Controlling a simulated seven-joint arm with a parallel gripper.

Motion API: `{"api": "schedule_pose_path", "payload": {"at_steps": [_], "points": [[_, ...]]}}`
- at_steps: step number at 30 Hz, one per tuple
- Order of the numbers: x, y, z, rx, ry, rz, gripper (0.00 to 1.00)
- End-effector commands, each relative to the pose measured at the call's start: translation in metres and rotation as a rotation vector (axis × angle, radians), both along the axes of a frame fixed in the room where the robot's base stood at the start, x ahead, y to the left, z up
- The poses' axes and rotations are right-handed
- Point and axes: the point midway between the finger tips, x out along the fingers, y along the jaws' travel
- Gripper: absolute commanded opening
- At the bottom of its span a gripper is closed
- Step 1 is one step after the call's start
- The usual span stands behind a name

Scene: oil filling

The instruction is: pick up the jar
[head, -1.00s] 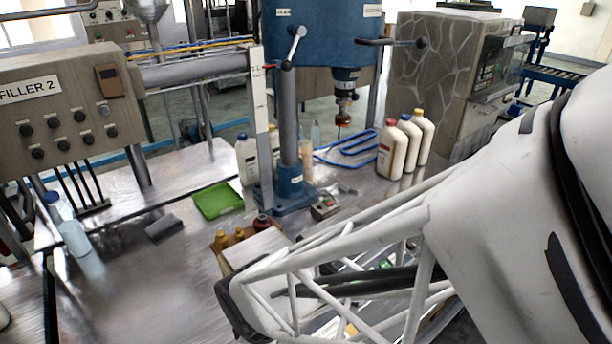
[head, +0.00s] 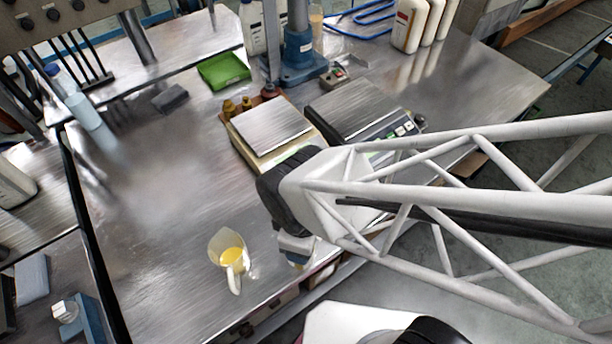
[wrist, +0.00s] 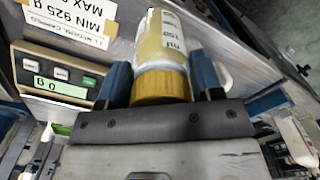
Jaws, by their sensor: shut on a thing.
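The jar (wrist: 163,42) shows in the wrist view, with a pale yellow body, a white label and a ribbed golden-yellow lid. My gripper (wrist: 160,80) has its two blue fingers on either side of the lid and is shut on the jar. In the head view my gripper (head: 295,248) hangs near the front edge of the steel table, right of a clear pitcher (head: 230,256) with yellow liquid. The jar is mostly hidden there, and I cannot tell its height above the table.
Two scales, one with a pale plate (head: 270,125) and one darker (head: 355,108), stand behind my gripper. Small brown-yellow bottles (head: 237,106) stand beside them. A green tray (head: 223,71) and a grey block (head: 170,97) lie further back. The left middle of the table (head: 150,190) is clear.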

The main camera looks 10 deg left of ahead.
Motion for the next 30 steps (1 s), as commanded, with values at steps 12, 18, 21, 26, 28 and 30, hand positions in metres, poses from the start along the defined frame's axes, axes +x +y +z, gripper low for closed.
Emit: {"api": "schedule_pose_path", "payload": {"at_steps": [12, 18, 21, 26, 28, 30], "points": [[0.000, 0.000, 0.000, 0.000, 0.000, 0.000, 0.18], [0.001, 0.000, 0.000, 0.000, 0.000, -0.001, 0.18], [0.004, 0.002, 0.002, 0.000, 0.000, -0.008, 0.18], [0.019, 0.010, 0.010, 0.001, -0.001, -0.041, 0.18], [0.029, 0.015, 0.015, 0.000, 0.000, -0.065, 0.18], [0.043, 0.021, 0.022, 0.000, 0.000, -0.094, 0.18]]}}
